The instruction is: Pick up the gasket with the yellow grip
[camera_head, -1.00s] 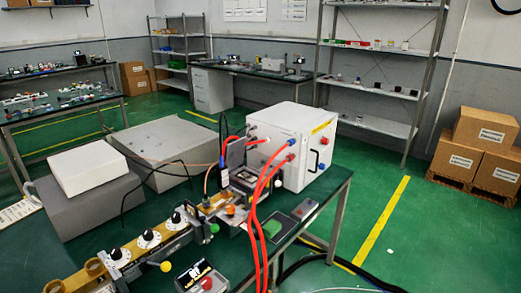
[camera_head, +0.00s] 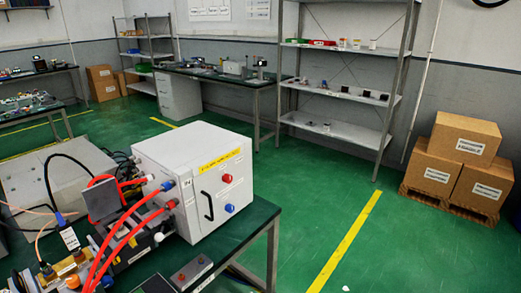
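I cannot make out a gasket with a yellow grip in the head view. The near table (camera_head: 262,218) carries the microwave equipment at the lower left. A white box unit (camera_head: 222,171) with a black handle, red and blue knobs and a yellow label stands on it. Red hoses (camera_head: 120,236) run from its side down past a dark metal assembly with brass-coloured parts (camera_head: 62,268). Neither of my grippers shows in this view.
A grey metal shelf rack (camera_head: 340,128) stands at the back with small items on it. Cardboard boxes (camera_head: 465,137) sit on a pallet at the right. A back bench (camera_head: 215,75) stands behind. The green floor with a yellow line (camera_head: 345,242) is clear at the lower right.

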